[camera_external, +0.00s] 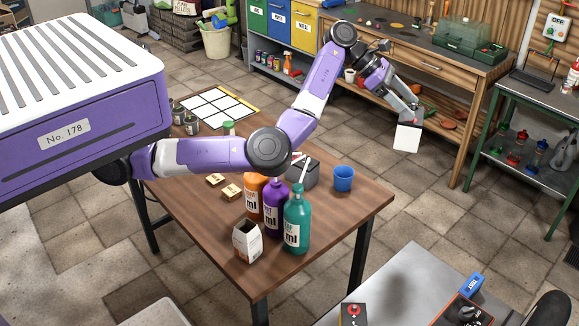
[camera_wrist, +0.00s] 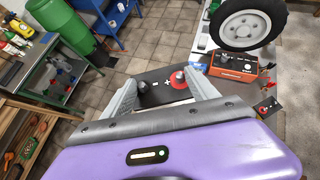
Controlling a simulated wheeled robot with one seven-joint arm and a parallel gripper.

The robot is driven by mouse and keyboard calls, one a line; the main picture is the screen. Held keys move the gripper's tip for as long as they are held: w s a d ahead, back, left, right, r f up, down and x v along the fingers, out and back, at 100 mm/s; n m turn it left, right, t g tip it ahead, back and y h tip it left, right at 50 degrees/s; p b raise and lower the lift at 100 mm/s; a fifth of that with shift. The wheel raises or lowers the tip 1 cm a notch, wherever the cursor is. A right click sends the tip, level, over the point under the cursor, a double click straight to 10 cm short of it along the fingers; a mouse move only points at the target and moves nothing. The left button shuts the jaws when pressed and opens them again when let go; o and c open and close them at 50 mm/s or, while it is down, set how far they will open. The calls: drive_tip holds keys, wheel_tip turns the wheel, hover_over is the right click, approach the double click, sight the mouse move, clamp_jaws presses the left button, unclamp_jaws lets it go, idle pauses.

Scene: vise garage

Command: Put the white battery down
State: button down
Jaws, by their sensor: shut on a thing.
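The white battery (camera_external: 406,138) hangs in the air below my gripper (camera_external: 411,110) in the external view, over the tiled floor between the brown table and the wall workbench. In the wrist view, the battery's dark top (camera_wrist: 160,92) shows a plus sign and two terminals, one with a red base. My gripper (camera_wrist: 160,84) is shut on it, with one grey finger on each side. The battery's lower part is hidden in the wrist view.
A grey metal table (camera_external: 400,270) at the lower right carries a blue TEST box (camera_external: 471,284) and an orange charger (camera_wrist: 235,66). The brown table (camera_external: 335,210) holds bottles and a blue cup (camera_external: 343,178). A wheel (camera_wrist: 247,24) shows at the wrist view's upper right.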

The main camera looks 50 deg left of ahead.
drive_tip(key=w+a+r+n+t+y+p, duration=0.1)
drive_tip(key=w+a+n+t+y+p, duration=0.3)
drive_tip(key=a, duration=1.2)
drive_tip(key=w+a+r+n+h+p, duration=0.15)
drive_tip(key=a+p, duration=0.55)
drive_tip(key=a, duration=0.9)
drive_tip(key=s+a+f+n+t+y+p, duration=0.1)
drive_tip(key=s+a+p, duration=0.4)
drive_tip(key=a, duration=0.5)
drive_tip(key=s+a+n+y+p, duration=0.1)
drive_tip(key=s+a+p, duration=0.45)
drive_tip(key=a, duration=0.35)
wheel_tip(320, 180, down, 30)
drive_tip(key=shift+s+a+f, duration=0.15)
drive_tip(key=shift+a+f, duration=0.1)
drive_tip(key=shift+a, duration=0.05)
drive_tip(key=shift+f+y, duration=0.1)
drive_tip(key=shift+y, duration=0.15)
drive_tip(key=shift+c, duration=1.1)
unclamp_jaws()
drive_tip(key=shift+s+f, duration=0.1)
drive_tip(key=shift+f, duration=0.1)
drive_tip(key=shift+r, duration=0.1)
